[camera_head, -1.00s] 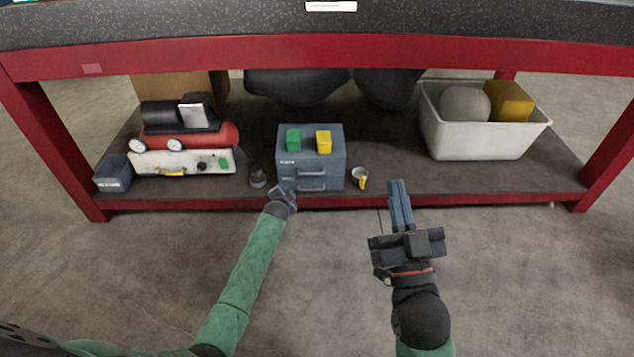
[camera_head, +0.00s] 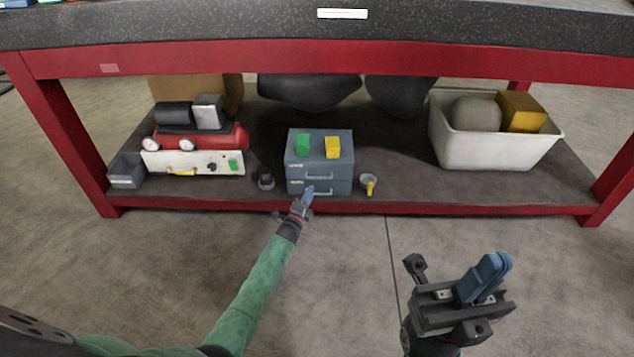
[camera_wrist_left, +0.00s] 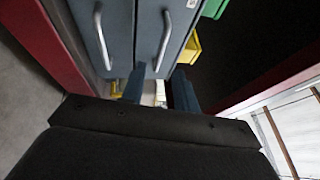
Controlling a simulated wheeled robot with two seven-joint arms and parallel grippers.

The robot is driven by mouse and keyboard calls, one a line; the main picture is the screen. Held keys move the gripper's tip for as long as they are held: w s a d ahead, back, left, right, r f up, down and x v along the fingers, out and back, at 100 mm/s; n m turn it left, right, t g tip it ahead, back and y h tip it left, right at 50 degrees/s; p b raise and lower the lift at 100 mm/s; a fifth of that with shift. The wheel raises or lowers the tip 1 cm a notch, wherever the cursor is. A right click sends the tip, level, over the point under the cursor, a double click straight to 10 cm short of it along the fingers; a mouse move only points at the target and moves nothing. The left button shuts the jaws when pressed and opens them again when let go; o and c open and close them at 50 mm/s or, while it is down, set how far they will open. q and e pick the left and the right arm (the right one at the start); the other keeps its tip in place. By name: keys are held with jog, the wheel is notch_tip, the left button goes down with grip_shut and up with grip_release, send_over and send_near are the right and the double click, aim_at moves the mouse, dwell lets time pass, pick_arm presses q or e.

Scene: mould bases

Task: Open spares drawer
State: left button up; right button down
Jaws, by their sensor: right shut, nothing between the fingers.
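A small blue-grey cabinet (camera_head: 341,171) with two stacked drawers stands on the lower shelf. Each drawer has a bar handle; the labels are too small to read. My left gripper (camera_head: 309,189) is in front of the cabinet's lower left part, hiding some of the lower drawer. In the left wrist view the picture is turned: the upper handle (camera_wrist_left: 165,42) and lower handle (camera_wrist_left: 101,38) run up and down. My right gripper (camera_head: 498,262) is shut and empty, away from the shelf.
A green bin (camera_head: 303,145) and a yellow bin (camera_head: 333,147) sit on the cabinet. The red shelf edge (camera_head: 430,209) runs in front.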

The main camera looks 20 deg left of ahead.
pick_arm(q)
jog(key=b+x, duration=0.1)
jog(key=x, duration=0.6)
jog(key=shift+b, duration=0.3)
jog(key=shift+w, duration=0.15)
grip_shut()
